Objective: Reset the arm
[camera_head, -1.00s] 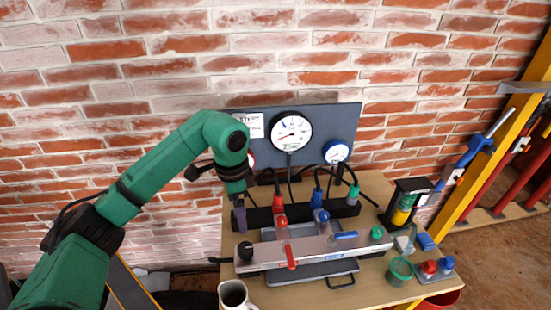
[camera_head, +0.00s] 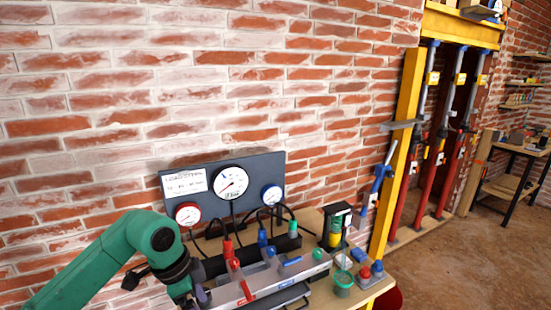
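My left arm, green with dark joints, comes in from the lower left of the head view and bends down at the left end of the bench. My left gripper (camera_head: 196,296) is at the bottom edge, beside the left part of the metal manifold (camera_head: 285,274); its fingers are partly cut off and I cannot tell whether they are open. The manifold carries red, blue and green valve handles. A dark gauge panel (camera_head: 205,205) with three round gauges stands behind it against the wall. My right arm and gripper do not show.
A wooden bench (camera_head: 371,289) holds the manifold, a green cup (camera_head: 343,284) and a black-framed yellow and green cylinder (camera_head: 336,230). A yellow post (camera_head: 398,155) and red cylinders (camera_head: 452,173) stand right. Open floor (camera_head: 480,260) lies at the far right.

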